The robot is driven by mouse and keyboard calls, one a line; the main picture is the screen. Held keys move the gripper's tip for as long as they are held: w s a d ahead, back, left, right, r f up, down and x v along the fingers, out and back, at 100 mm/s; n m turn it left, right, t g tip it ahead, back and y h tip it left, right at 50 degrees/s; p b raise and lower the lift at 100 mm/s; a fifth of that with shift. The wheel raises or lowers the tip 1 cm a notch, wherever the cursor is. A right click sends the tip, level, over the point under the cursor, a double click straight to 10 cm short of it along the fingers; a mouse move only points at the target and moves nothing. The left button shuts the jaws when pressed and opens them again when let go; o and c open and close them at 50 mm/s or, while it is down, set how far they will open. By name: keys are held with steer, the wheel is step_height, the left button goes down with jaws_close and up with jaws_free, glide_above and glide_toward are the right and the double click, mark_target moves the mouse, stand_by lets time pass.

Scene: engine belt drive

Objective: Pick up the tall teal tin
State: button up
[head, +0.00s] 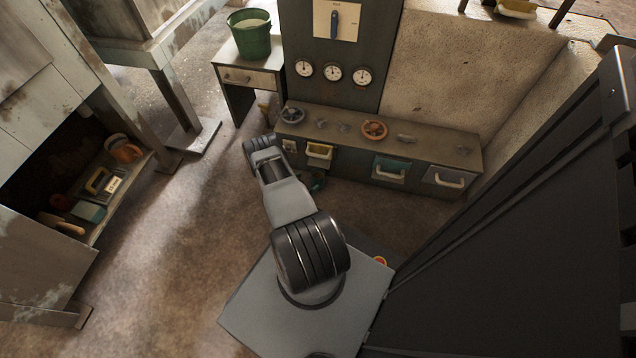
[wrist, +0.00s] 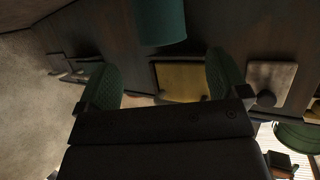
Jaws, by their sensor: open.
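A teal cylinder (wrist: 161,20), which looks like the tall teal tin, shows at the top edge of the wrist view. Its far part is cut off by the frame. My gripper (wrist: 163,74) is open, with a green pad on each side and nothing between the pads. The tin lies beyond the fingertips, roughly in line with the gap. In the head view I cannot make out the tin; my arm covers part of the bench front.
A green bucket (head: 252,40) stands on a side table. An open cupboard at left holds a teal box (head: 91,212). The floor at left is clear.

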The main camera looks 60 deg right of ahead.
mark_target(321, 171)
steer(key=b+x, duration=0.4)
steer(key=x, duration=0.4)
steer(key=shift+d, duration=0.45)
steer(key=shift+c, duration=0.3)
steer(key=shift+w, duration=0.1)
steer(key=c, duration=1.2)
steer(key=shift+r, duration=0.1)
steer(key=shift+c, duration=0.2)
